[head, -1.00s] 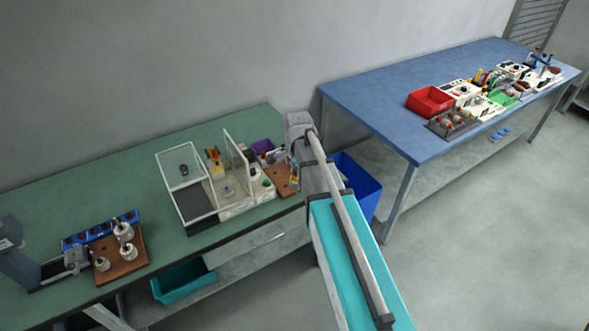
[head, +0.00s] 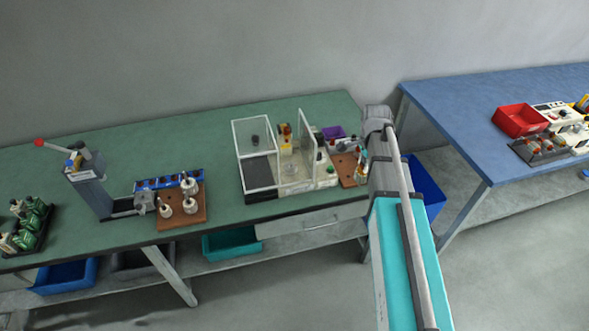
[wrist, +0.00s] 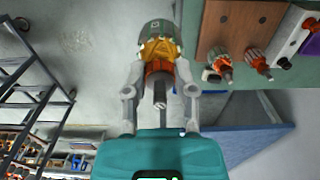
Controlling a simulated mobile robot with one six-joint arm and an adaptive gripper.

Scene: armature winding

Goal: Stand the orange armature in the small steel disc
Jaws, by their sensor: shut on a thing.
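My gripper (wrist: 160,72) is shut on the orange armature (wrist: 158,50) in the wrist view. The armature has a grey-green core, yellow-orange windings, an orange-red collar and a bare steel shaft that points toward the wrist camera. It is clear of the bench and hangs over the floor in that view. In the head view my arm hides the gripper and the armature. A small round grey disc (head: 291,168), probably the steel disc, lies on the pale base inside the clear-walled enclosure on the green bench. It does not show in the wrist view.
A brown board (head: 346,171) with holes stands right of the enclosure (head: 262,192); the wrist view shows two red-orange armatures (wrist: 219,64) at its edge. Upright clear panels (head: 307,135) flank the disc. Another brown board (head: 182,216) holds several pale pieces. A blue bench stands right.

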